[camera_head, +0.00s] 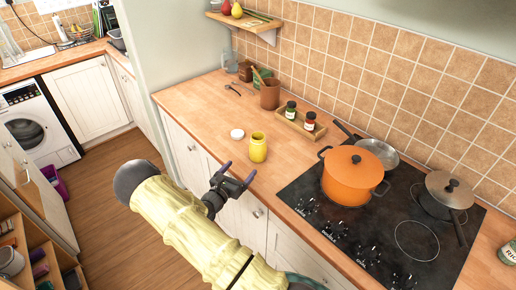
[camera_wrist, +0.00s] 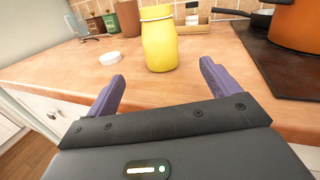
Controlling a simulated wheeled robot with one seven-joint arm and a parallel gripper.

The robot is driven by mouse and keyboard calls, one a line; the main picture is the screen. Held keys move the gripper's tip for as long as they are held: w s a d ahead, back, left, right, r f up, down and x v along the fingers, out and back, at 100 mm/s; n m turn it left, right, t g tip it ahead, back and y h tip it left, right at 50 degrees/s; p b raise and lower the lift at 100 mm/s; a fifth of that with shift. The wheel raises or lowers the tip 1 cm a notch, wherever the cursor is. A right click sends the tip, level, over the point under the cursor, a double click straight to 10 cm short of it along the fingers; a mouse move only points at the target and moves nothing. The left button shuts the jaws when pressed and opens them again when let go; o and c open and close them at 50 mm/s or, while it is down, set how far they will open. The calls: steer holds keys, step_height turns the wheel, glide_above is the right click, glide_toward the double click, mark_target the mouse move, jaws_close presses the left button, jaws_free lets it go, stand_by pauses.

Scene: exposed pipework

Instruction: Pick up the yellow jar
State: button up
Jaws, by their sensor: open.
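The yellow jar (camera_head: 258,147) stands upright on the wooden counter near its front edge. It also shows in the wrist view (camera_wrist: 159,40), just beyond and between my fingers. My gripper (camera_head: 236,177) is open and empty, with purple fingers, at the counter's front edge on the near side of the jar. In the wrist view the two fingertips (camera_wrist: 161,72) are spread apart and the jar is beyond them, not touched. The jar's top is close to the upper edge of the wrist view.
A white lid (camera_head: 237,133) lies left of the jar. A wooden tray (camera_head: 299,125) with two small jars, a brown pot (camera_head: 270,94) and a green container stand behind. An orange pot (camera_head: 350,178) sits on the black hob (camera_head: 400,225) to the right.

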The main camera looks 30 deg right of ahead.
mark_target(254, 154)
steer(key=p+x, duration=0.1)
steer(key=x, duration=0.7)
steer(key=shift+w+d+p, duration=0.15)
steer(key=shift+d+p, duration=0.2)
steer(key=shift+p, duration=0.05)
steer(key=p+x, duration=0.1)
steer(key=x, duration=0.5)
steer(key=shift+a, duration=0.1)
steer(key=shift+c, duration=0.5)
steer(key=c, duration=1.1)
